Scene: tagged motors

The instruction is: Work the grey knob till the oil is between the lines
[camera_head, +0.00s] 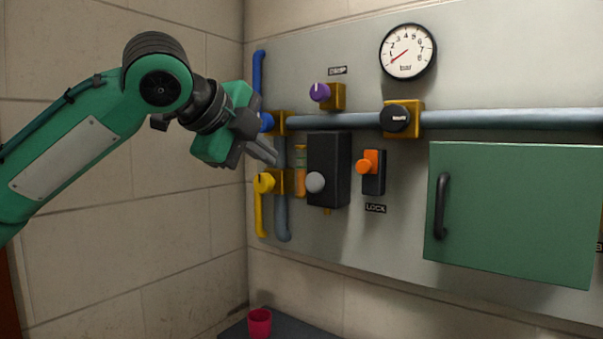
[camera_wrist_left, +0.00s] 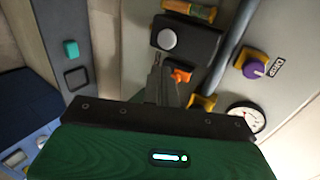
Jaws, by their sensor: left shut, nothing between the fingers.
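The grey knob (camera_head: 315,182) sits low on the front of a black box (camera_head: 329,155) on the wall panel. It also shows in the left wrist view (camera_wrist_left: 167,39), beyond my fingers. A narrow sight glass (camera_head: 300,172) with yellow-orange content stands just left of the box; it shows at the top of the wrist view (camera_wrist_left: 189,11). Its lines and the oil level are too small to tell. My left gripper (camera_head: 268,155) is shut and empty, up and left of the knob and apart from it. My right gripper is out of view.
A blue knob (camera_head: 266,121) and a yellow knob (camera_head: 264,183) are close to my left gripper. A purple knob (camera_head: 320,92), black valve knob (camera_head: 395,117), orange lock knob (camera_head: 364,166) and gauge (camera_head: 407,52) are farther right. A green cabinet (camera_head: 515,215) protrudes at right. A red cup (camera_head: 259,322) stands below.

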